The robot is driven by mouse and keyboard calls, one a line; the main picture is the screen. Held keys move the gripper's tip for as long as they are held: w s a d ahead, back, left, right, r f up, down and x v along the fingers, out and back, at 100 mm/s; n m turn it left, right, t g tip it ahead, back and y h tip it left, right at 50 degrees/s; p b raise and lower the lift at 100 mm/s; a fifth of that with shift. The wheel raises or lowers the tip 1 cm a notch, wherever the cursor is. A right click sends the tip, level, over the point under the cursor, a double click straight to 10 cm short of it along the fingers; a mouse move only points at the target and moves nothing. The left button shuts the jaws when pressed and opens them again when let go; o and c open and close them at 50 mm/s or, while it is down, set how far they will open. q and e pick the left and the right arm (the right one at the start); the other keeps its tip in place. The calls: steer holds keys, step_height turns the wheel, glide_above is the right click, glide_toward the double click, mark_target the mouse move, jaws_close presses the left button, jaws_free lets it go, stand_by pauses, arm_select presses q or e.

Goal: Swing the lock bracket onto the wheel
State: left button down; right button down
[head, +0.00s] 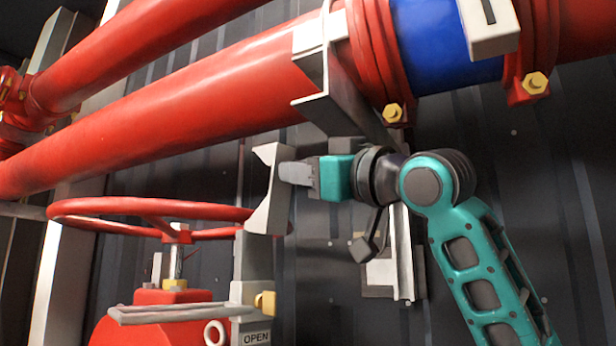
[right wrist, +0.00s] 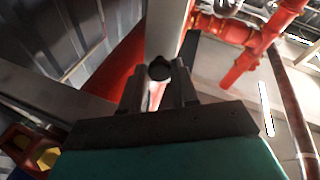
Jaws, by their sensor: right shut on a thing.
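The red wheel (head: 150,206) lies nearly level above a red valve body (head: 150,318) at the lower left of the head view. The lock bracket, a pale grey plate with a curved edge (head: 268,188), stands at the wheel's right side and overlaps its rim in the picture. I cannot tell whether it touches the rim. My right gripper (head: 290,172) comes from the right and is shut on the bracket's plate. In the right wrist view the fingers (right wrist: 160,88) close on a grey upright piece (right wrist: 166,30). My left gripper is not in view.
Large red pipes (head: 170,110) cross above, with a blue section (head: 430,45). A grey pipe support (head: 335,95) hangs just above my right gripper. An "OPEN" plate (head: 256,338) is below the bracket. A dark ribbed wall (head: 570,200) stands behind.

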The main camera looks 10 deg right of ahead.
mark_target(286, 159)
steer(key=shift+w+a+r+g+h, duration=0.35)
steer(key=shift+w+r+g+h, duration=0.15)
steer(key=shift+r+g, duration=0.2)
steer(key=shift+w+a+r+g+h, duration=0.4)
steer(key=shift+r+g+h, duration=0.15)
steer(key=shift+r, duration=0.2)
